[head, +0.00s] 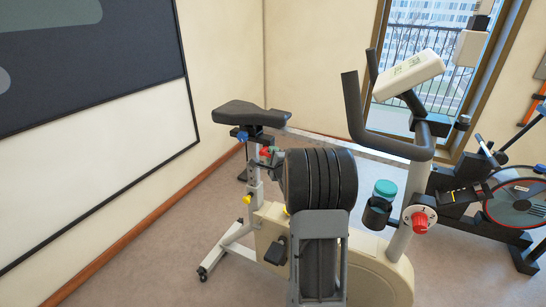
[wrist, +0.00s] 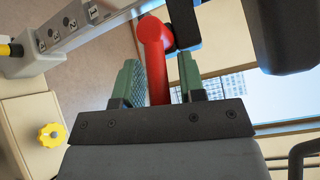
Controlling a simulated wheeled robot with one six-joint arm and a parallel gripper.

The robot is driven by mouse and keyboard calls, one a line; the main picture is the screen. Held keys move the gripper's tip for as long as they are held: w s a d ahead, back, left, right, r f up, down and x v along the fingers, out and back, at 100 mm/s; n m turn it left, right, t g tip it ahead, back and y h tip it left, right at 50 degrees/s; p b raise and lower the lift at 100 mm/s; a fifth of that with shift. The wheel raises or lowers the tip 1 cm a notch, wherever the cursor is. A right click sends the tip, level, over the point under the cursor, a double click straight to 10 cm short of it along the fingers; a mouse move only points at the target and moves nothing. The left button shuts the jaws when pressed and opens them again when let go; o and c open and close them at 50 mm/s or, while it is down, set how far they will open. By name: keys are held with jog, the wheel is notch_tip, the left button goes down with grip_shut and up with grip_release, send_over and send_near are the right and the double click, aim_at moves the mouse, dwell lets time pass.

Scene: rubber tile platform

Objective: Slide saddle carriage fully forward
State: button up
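The exercise bike's black saddle (head: 252,114) sits on its short carriage on top of the grey seat post (head: 254,178). A red lever (head: 265,152) shows just below the saddle. In the wrist view the red lever (wrist: 156,65) with a rounded end stands between the two green finger pads of my gripper (wrist: 160,80). The fingers are apart around it, with a narrow gap visible on the right side. In the head view my gripper (head: 275,150) is mostly hidden behind my dark arm. The carriage's position on its rail is too small to read.
The handlebar and console (head: 408,75) rise right of my arm. A teal-lidded bottle (head: 385,189) sits in a holder beside a red dial (head: 420,221). A yellow knob (wrist: 51,134) is on the frame. Another machine (head: 515,205) stands far right. The floor at left is clear.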

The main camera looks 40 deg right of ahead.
grip_shut()
jog(key=m+t+b, duration=0.1)
jog(key=b, duration=0.2)
jog(key=f+m+t+h+b, duration=0.1)
jog(key=m+b, duration=0.1)
jog(key=b, duration=0.2)
jog(key=shift+w+a+f+t, duration=0.15)
jog(key=shift+w+f+t, duration=0.05)
jog(key=shift+t, duration=0.1)
